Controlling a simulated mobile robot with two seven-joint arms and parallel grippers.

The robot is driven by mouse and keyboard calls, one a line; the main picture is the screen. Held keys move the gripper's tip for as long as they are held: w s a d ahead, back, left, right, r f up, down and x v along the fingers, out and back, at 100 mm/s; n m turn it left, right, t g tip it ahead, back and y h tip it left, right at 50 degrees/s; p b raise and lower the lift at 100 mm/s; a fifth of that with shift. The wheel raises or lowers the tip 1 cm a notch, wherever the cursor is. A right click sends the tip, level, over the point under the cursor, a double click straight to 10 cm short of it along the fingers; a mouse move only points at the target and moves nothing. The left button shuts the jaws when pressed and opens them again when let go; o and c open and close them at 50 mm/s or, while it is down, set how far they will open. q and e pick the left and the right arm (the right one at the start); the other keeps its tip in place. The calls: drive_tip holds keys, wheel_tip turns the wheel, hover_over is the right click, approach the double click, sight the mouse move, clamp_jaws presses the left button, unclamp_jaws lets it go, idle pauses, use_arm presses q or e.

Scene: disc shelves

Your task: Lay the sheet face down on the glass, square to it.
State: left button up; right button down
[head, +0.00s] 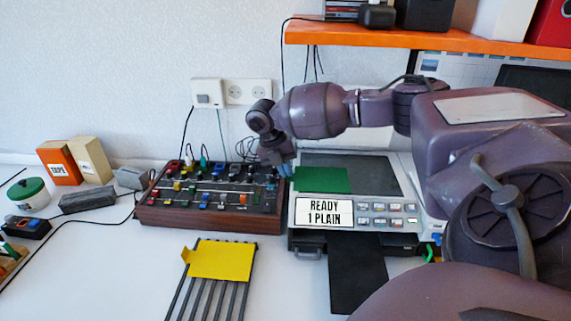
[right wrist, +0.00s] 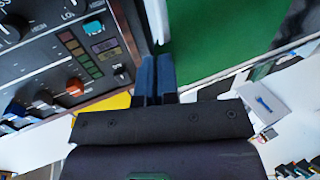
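The green sheet (head: 322,180) lies over the left front part of the dark glass (head: 376,174) on top of the copier (head: 407,228). Its edges look roughly parallel to the glass; I cannot tell whether it lies quite flat or which face is down. My right gripper (head: 285,171) points down at the sheet's left edge, by the copier's left side. In the right wrist view its blue fingers (right wrist: 157,75) are together, with nothing seen between them, and the green sheet (right wrist: 220,32) spreads just beyond them. I cannot tell whether they touch it. My left gripper is out of view.
A control box with knobs (head: 160,214) stands close against the copier's left. A yellow sheet (head: 221,261) lies on a slatted rack in front. A black tray (head: 357,272) juts from the copier's front. An orange shelf (head: 400,36) hangs above.

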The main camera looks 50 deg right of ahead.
drive_tip(key=c, duration=1.3)
unclamp_jaws()
drive_tip(key=p+v, duration=0.1)
drive_tip(key=v, duration=0.9)
drive_tip(key=shift+w+r, duration=0.1)
drive_tip(key=shift+r, duration=0.25)
